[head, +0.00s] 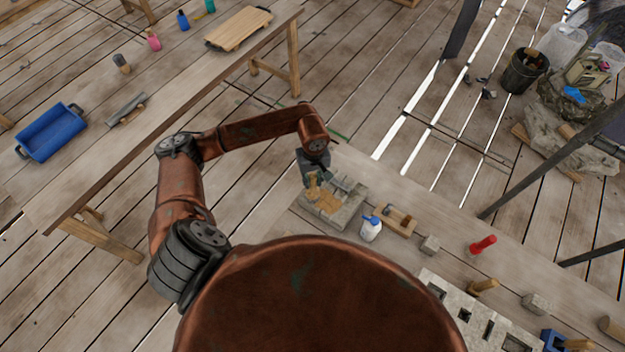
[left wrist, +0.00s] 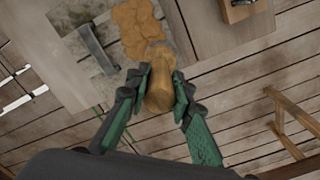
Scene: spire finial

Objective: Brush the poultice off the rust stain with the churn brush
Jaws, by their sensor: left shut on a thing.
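My left gripper (head: 313,181) is shut on the churn brush (head: 313,189), a tan wooden-handled brush. In the left wrist view the brush (left wrist: 159,92) stands between the two green-and-black fingers (left wrist: 158,88). The poultice (head: 329,203) is an orange-tan, lumpy patch on a grey stone block (head: 351,206). The poultice also shows in the left wrist view (left wrist: 137,27), just beyond the brush's far end. I cannot tell whether the brush touches it. No rust stain can be made out. My right gripper is not in view.
A grey metal bar (left wrist: 96,48) lies on the stone beside the poultice. Right of the block are a white bottle with a blue cap (head: 371,229), a wooden tool (head: 397,220), a small stone (head: 430,244) and a red object (head: 483,244). A blue tray (head: 52,132) sits on the left bench.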

